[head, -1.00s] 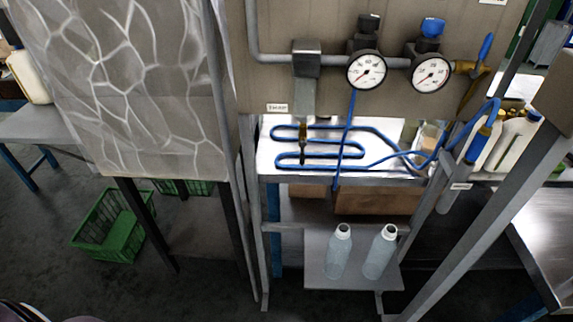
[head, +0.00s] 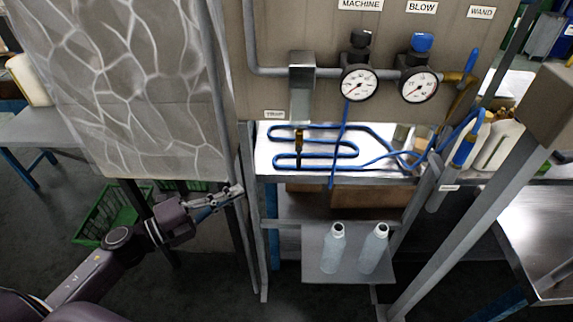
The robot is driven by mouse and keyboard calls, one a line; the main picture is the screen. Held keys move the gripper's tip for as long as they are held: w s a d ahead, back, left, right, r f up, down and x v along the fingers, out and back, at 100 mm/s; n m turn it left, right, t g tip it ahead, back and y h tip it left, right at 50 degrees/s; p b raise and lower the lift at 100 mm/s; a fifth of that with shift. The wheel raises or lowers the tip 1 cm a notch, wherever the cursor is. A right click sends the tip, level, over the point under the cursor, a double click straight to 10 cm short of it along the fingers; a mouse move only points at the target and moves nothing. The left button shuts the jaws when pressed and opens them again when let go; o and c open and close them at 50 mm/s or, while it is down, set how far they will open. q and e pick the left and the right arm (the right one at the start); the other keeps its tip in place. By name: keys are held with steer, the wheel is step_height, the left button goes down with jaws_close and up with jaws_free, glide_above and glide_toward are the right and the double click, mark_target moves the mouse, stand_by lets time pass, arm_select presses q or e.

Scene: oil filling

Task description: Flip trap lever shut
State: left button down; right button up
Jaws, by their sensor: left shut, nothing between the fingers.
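The trap (head: 302,88) is a grey metal block on the pipe with a small sign marked TRAP (head: 273,115) to its left. A small brass and dark fitting (head: 299,143) hangs below it, over the blue hose; I cannot make out whether this is the lever or how it is turned. My left gripper (head: 237,190) is shut and empty. In the picture it lies by the upright posts, left of and below the fitting, apart from it. My right gripper is not in view.
Two pressure gauges (head: 359,84) sit on the pipe to the right. A looped blue hose (head: 350,134) lies over the bright metal shelf (head: 265,155). Two pale bottles (head: 333,250) stand on the lower shelf (head: 311,263). A grey post (head: 249,210) stands beside my left gripper.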

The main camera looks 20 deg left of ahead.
arm_select(q)
steer(key=shift+s+d+r+m+h, duration=0.3)
steer(key=shift+d+r+m+h, duration=0.1)
steer(key=shift+d+r+m, duration=0.35)
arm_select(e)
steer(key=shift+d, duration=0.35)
arm_select(q)
steer(key=shift+a+r, duration=0.1)
steer(key=shift+a, duration=0.05)
steer(key=shift+w, duration=0.1)
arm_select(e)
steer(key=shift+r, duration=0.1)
arm_select(q)
steer(key=p, duration=0.4)
glide_toward(297, 165)
steer(key=x, duration=0.5)
steer(key=shift+x, duration=1)
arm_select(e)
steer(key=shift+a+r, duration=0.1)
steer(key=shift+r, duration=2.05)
arm_select(q)
steer(key=shift+a, duration=0.1)
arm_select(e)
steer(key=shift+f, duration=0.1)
